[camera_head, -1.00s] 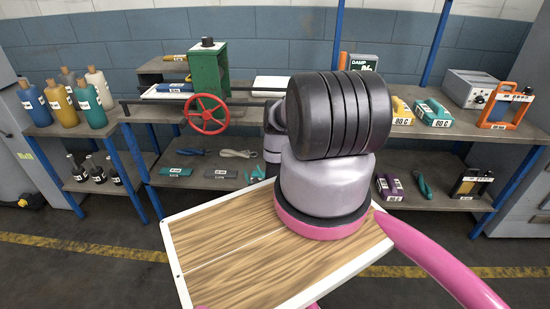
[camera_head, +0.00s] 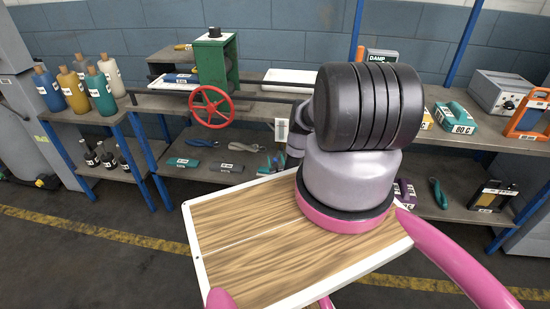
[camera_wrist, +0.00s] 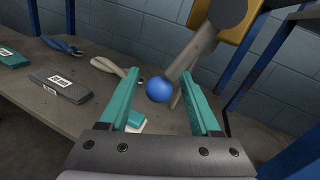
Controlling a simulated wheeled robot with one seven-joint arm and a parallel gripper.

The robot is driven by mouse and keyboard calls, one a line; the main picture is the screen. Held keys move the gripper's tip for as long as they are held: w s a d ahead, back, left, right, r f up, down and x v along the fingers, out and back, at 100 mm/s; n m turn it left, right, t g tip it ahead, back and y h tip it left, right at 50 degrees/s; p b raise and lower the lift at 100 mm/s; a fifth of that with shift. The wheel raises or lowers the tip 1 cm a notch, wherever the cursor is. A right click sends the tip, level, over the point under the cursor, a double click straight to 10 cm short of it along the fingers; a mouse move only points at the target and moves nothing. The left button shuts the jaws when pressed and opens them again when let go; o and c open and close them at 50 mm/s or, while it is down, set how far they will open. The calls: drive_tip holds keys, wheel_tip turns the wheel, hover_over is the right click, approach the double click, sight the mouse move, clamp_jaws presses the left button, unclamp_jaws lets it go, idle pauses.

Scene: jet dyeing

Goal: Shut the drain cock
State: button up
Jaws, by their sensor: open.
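The drain cock's lever shows in the wrist view as a grey rod (camera_wrist: 194,58) with a blue ball knob (camera_wrist: 159,89). It slopes up to a brass-yellow body with a dark round centre (camera_wrist: 228,12) at the top edge. My gripper (camera_wrist: 162,100) is open, its two teal fingers spread. The blue ball appears between the fingers in the picture, touching neither; how deep it lies between them I cannot tell. In the head view the cock is hidden behind my arm, and only a bit of teal from my fingers seems to show low beside it.
A red handwheel (camera_head: 211,107) on a pipe stands in front of the green stand (camera_head: 212,60). Pliers (camera_wrist: 62,46) and a dark labelled block (camera_wrist: 61,87) lie on the lower shelf. Bottles (camera_head: 75,88) stand at the left. A blue shelf post (camera_wrist: 262,55) rises right of the fingers.

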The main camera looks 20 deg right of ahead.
drive_tip(key=shift+x, duration=0.85)
clamp_jaws()
idle(0.9)
